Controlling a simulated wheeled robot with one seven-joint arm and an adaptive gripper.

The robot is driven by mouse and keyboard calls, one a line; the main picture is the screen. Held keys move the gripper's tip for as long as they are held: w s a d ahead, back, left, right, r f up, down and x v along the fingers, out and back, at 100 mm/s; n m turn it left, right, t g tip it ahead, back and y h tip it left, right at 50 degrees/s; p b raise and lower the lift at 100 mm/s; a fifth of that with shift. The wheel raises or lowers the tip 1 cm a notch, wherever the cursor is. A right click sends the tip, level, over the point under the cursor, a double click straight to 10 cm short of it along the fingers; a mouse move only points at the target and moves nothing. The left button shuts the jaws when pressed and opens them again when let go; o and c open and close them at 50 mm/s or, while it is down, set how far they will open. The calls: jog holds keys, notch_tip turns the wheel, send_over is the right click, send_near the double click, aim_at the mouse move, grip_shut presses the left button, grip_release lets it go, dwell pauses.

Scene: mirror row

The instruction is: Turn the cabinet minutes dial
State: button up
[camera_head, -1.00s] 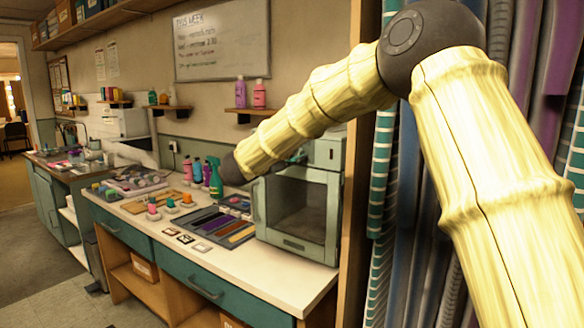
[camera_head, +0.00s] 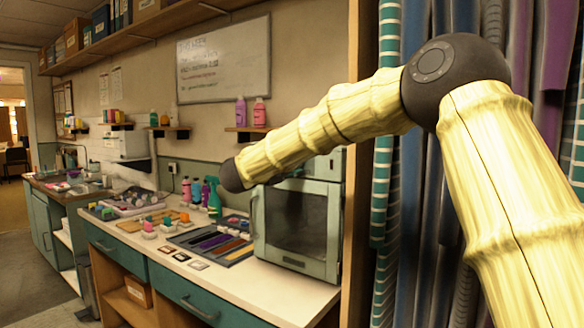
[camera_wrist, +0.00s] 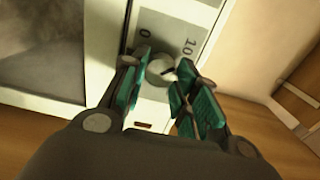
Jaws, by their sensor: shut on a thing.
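The cabinet (camera_head: 262,228) is a pale green box with a windowed door, at the right end of the counter in the head view. Its dial (camera_wrist: 160,72) is a small round pale knob with a dark pointer mark, on a pale panel printed with 0 and 10 in the wrist view. My gripper (camera_wrist: 166,68) has its teal-padded fingers on either side of the dial and is shut on it. The right finger covers part of the panel.
A green spray bottle (camera_head: 214,198) and several other bottles stand left of the cabinet. A tray of coloured strips (camera_head: 228,252) lies before them. Hanging striped and dark rolls (camera_head: 389,130) are close on the right. A strip of counter (camera_head: 250,283) in front is bare.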

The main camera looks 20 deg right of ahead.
jog(key=shift+f, duration=0.1)
jog(key=o, duration=1)
jog(key=shift+s, duration=0.1)
jog(key=v, duration=1.2)
